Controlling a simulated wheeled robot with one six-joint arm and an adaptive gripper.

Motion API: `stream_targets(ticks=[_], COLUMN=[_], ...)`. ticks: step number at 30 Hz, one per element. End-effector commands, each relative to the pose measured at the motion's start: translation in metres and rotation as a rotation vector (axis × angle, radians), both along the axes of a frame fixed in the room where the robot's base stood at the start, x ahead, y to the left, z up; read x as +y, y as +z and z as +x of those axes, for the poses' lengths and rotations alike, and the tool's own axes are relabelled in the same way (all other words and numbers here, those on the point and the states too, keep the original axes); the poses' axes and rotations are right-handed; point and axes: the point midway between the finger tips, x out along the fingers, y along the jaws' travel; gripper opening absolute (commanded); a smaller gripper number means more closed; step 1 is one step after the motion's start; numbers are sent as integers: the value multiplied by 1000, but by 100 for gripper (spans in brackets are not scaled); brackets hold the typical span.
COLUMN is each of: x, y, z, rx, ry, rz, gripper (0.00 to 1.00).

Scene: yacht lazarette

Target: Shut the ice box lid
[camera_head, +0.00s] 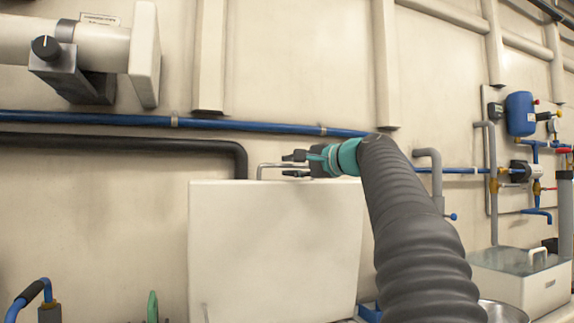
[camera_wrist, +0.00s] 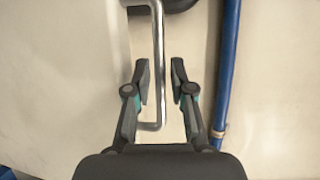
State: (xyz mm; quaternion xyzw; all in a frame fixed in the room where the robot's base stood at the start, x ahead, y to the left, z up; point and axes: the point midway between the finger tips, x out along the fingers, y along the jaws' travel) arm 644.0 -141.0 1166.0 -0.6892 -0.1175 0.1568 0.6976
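The ice box lid (camera_head: 270,250) appears as a large pale panel standing upright against the wall in the head view. A metal bar handle (camera_head: 262,168) shows at its top edge. My gripper (camera_head: 290,164) is at this handle, just above the panel's top edge. In the wrist view, the handle (camera_wrist: 158,70) runs between the two fingers of my gripper (camera_wrist: 160,72). The fingers are open, with a gap on each side of the bar. The ice box under the lid is out of view.
A blue pipe (camera_head: 90,119) and a dark pipe (camera_head: 100,144) run along the wall behind the lid. The blue pipe (camera_wrist: 229,70) passes close right of my gripper in the wrist view. A pale box with a handle (camera_head: 515,285) and wall plumbing (camera_head: 520,115) stand at right.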

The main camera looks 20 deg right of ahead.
Motion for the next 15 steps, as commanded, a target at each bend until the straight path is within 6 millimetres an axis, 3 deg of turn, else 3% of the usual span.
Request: stream_targets(ticks=[6,15], x=[6,7], y=[0,-1], z=[16,19], rx=[0,0], ry=[-1,-2], rz=[-1,-1], gripper=[23,23])
